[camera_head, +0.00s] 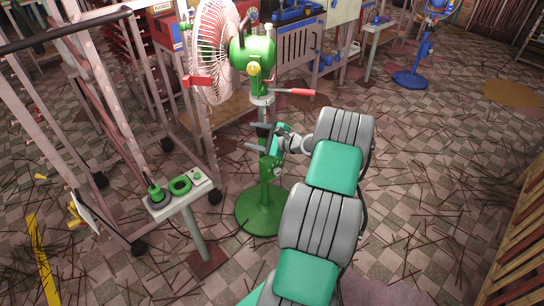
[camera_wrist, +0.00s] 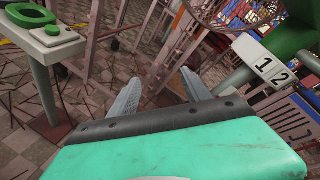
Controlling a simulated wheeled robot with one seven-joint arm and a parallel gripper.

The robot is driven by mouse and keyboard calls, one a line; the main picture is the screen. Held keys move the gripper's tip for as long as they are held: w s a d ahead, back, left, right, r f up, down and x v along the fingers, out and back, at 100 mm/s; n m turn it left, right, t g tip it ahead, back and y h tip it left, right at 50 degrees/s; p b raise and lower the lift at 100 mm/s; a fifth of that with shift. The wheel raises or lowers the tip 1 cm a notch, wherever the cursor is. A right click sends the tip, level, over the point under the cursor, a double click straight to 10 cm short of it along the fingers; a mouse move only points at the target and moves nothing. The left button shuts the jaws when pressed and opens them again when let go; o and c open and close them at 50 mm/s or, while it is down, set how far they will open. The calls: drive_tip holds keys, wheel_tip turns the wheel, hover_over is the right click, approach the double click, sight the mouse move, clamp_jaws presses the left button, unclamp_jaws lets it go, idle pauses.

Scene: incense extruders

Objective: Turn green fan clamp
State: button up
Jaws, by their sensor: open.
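The green fan (camera_head: 253,52) stands on a round green base (camera_head: 262,212), with a pale caged head facing left. A light collar (camera_head: 262,99) sits on its pole below the green motor housing, and a red-tipped lever (camera_head: 293,91) sticks out to the right there. This looks like the clamp, but I cannot be sure. My gripper (camera_head: 252,136) is open and empty beside the pole, below the lever. In the wrist view my gripper (camera_wrist: 160,77) has both fingers apart with nothing between them. A white plate marked 1 and 2 (camera_wrist: 272,67) shows at right, next to a green part.
A small stand (camera_head: 180,195) with green controls is left of the fan base; it also shows in the wrist view (camera_wrist: 52,38). Metal racks (camera_head: 95,90) crowd the left. A blue fan (camera_head: 418,60) stands far back right. Floor (camera_head: 425,170) at right is open, littered with sticks.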

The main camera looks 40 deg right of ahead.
drive_tip(key=s+d+f+m+t+h+b, duration=0.2)
drive_tip(key=s+d+f+m+t+h, duration=0.15)
drive_tip(key=s+d+f+m, duration=0.5)
drive_tip(key=shift+n+y, duration=0.25)
drive_tip(key=shift+n, duration=0.3)
drive_tip(key=w, duration=0.3)
drive_tip(key=w+r+b, duration=0.1)
drive_tip(key=w, duration=0.2)
drive_tip(key=w+r, duration=0.1)
drive_tip(key=w, duration=0.2)
drive_tip(key=shift+w+d+b, duration=0.25)
drive_tip(key=shift+d+b, duration=0.15)
clamp_jaws()
